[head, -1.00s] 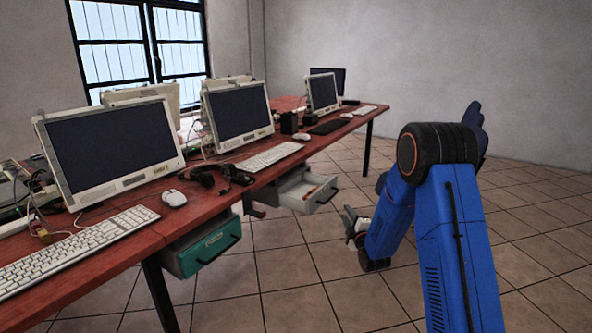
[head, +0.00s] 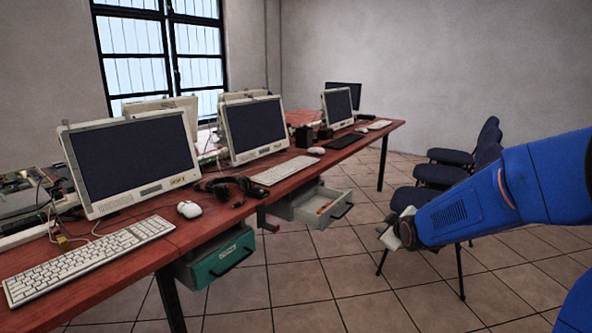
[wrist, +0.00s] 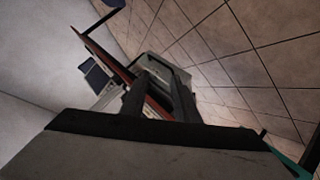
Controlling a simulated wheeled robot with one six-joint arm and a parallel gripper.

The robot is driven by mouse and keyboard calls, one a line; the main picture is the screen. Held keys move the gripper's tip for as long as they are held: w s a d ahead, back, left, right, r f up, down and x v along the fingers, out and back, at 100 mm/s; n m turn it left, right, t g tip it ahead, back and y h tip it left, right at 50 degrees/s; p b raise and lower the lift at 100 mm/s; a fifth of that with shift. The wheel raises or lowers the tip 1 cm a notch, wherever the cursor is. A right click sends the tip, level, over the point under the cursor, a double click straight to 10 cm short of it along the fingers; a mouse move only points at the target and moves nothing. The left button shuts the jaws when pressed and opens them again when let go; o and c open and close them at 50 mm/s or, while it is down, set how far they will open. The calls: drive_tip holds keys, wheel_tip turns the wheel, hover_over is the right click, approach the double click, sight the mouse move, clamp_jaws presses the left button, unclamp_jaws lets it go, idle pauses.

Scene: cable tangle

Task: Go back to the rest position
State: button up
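My blue arm reaches in from the right edge of the head view. My gripper (head: 388,232) is at its end, right of the desk and above the tiled floor, in front of the chairs. In the wrist view my gripper (wrist: 158,92) shows two dark fingers with a gap between them, and I see nothing held. The open white drawer (head: 309,207) under the desk holds a small orange item. It also shows beyond the fingers in the wrist view (wrist: 165,66).
The red desk (head: 205,228) runs along the left with monitors, keyboards, mice and a headset (head: 232,186). A teal drawer (head: 222,260) sticks out below it. Dark chairs (head: 440,174) stand at the right by the wall. Tiled floor between desk and chairs is clear.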

drive_tip(key=s+r+m+g, duration=0.1)
drive_tip(key=s+m+g, duration=0.6)
drive_tip(key=s, duration=3.5)
drive_tip(key=shift+s+m, duration=0.15)
drive_tip(key=shift+m, duration=0.95)
drive_tip(key=shift+d, duration=0.1)
